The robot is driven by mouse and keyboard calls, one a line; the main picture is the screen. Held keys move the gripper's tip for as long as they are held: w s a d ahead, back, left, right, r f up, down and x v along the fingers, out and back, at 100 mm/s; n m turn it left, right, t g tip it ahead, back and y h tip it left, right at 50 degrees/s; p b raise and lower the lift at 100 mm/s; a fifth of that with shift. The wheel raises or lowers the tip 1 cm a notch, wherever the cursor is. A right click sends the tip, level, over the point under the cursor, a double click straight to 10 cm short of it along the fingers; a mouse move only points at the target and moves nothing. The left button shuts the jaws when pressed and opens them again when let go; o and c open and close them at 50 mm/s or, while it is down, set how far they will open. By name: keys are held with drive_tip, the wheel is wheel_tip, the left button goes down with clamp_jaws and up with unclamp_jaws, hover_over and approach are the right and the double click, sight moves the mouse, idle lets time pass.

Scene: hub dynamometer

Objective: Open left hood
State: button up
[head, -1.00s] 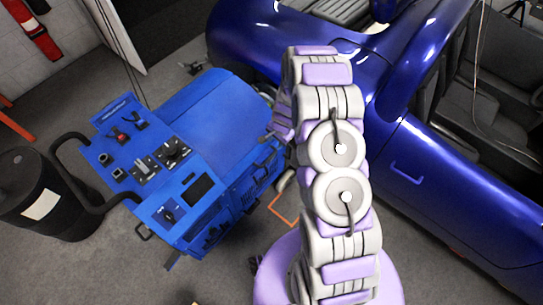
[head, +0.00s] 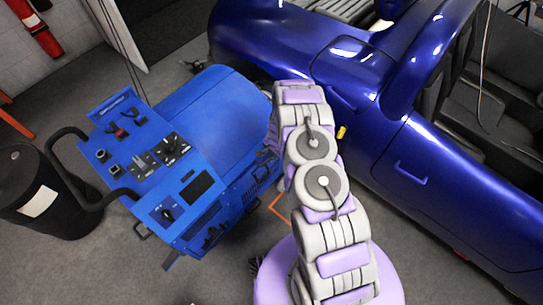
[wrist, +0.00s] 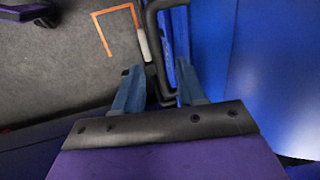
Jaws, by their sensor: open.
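The dark blue car (head: 430,160) stands on the right in the head view. A curved body panel with a visible seam (head: 350,62), which may be the left hood, looks shut; I cannot tell for sure that it is the hood. In the wrist view my gripper (wrist: 159,67) is open, its two blue-grey fingers apart and nothing held. A black bar (wrist: 152,60) beside the blue machine shows beyond and between the fingers; contact cannot be told. In the head view my arm hides the gripper.
The blue machine (head: 210,110) with a control panel stands left of my arm, close to the car. A black drum (head: 40,195) is at the far left. A small yellow part (head: 341,132) shows by the car's side. Grey floor lies between machine and drum.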

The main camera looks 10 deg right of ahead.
drive_tip(key=shift+w+a+f, duration=0.1)
drive_tip(key=shift+f, duration=0.9)
drive_tip(key=shift+c, duration=0.3)
clamp_jaws()
